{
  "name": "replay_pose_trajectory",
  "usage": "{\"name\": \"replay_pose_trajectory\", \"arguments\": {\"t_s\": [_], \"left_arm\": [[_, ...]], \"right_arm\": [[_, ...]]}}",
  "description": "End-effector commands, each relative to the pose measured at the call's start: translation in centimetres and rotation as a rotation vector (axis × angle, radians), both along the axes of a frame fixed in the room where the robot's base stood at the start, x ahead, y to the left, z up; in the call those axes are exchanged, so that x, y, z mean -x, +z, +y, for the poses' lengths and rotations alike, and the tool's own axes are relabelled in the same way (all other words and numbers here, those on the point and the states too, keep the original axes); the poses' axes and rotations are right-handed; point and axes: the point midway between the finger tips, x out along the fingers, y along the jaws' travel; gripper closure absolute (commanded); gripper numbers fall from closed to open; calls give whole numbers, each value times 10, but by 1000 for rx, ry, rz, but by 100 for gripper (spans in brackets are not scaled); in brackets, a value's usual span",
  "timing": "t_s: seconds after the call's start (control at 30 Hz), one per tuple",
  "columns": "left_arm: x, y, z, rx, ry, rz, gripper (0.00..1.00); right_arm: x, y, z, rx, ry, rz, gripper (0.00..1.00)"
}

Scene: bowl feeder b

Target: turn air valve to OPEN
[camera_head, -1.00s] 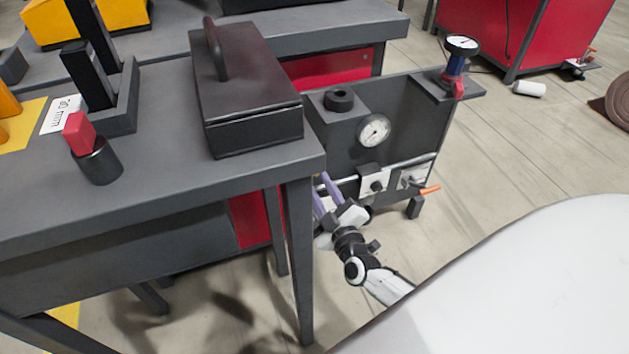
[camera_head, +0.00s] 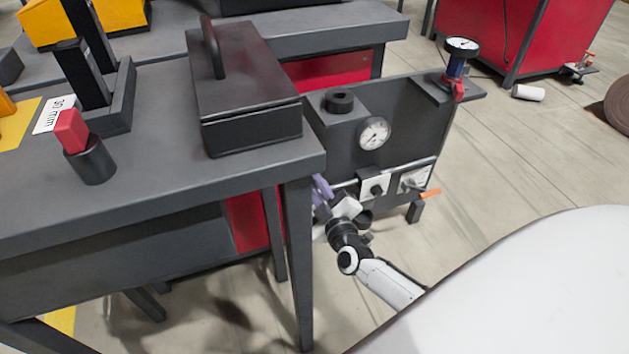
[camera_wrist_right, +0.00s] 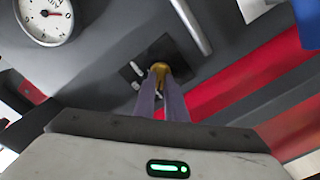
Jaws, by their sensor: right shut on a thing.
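In the right wrist view, a small brass-coloured part (camera_wrist_right: 158,68), apparently the air valve's handle, stands out from a dark plate (camera_wrist_right: 168,55) on the grey panel. The two purple fingers of my right gripper (camera_wrist_right: 160,80) are closed on it from both sides. In the head view my right gripper (camera_head: 321,188) is at the panel's left end, just beyond the table's right leg. There the table and the gripper hide the brass part. I cannot read the valve's position or any OPEN mark. My left gripper is in neither view.
The grey panel (camera_head: 408,125) carries a round gauge (camera_head: 374,133), a knob on a white plate (camera_head: 375,188) and an orange lever (camera_head: 430,193). The dark table (camera_head: 250,177) with a black box (camera_head: 245,85) stands close left of my right arm.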

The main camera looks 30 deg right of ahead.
Motion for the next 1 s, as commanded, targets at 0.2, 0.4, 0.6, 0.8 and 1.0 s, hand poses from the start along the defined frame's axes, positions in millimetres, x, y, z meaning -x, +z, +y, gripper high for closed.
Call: {"name": "replay_pose_trajectory", "arguments": {"t_s": [0.2,0.4,0.6,0.8,1.0], "left_arm": [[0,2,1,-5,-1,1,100],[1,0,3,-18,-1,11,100],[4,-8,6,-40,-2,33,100],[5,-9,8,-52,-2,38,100],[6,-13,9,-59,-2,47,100]], "right_arm": [[0,1,0,-55,-1,-12,100],[1,1,-1,-182,-1,-42,100],[1,1,-1,-358,-1,-85,100],[1,1,-2,-543,-1,-129,100],[1,0,-3,-727,-1,-173,100]]}}
